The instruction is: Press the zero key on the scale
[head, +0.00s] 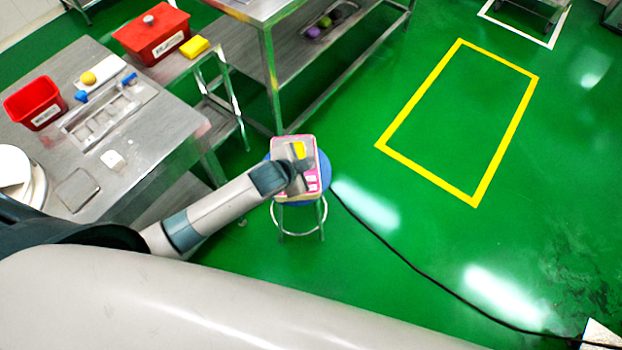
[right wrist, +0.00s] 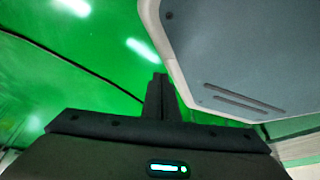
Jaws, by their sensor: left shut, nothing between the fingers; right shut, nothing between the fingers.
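The scale (head: 307,142) appears to be the small pale, pink-edged device on the round blue stool (head: 325,172) in the head view. Bright pink patches (head: 312,183) show at its near right side; their markings are too small to read. A yellow item (head: 299,150) sits on its far part. My left gripper (head: 297,179) is shut and empty over the scale and hides part of it. I cannot tell whether its tips touch the scale. My right gripper (right wrist: 157,84) shows in the right wrist view, shut and empty, away from the scale, above green floor.
A steel table (head: 150,130) at the left holds a red bin (head: 35,103) and a white board (head: 103,72). A lidded red box (head: 151,35) stands behind. A steel shelf table (head: 268,60) stands beyond the stool. A black cable (head: 400,255) crosses the open floor.

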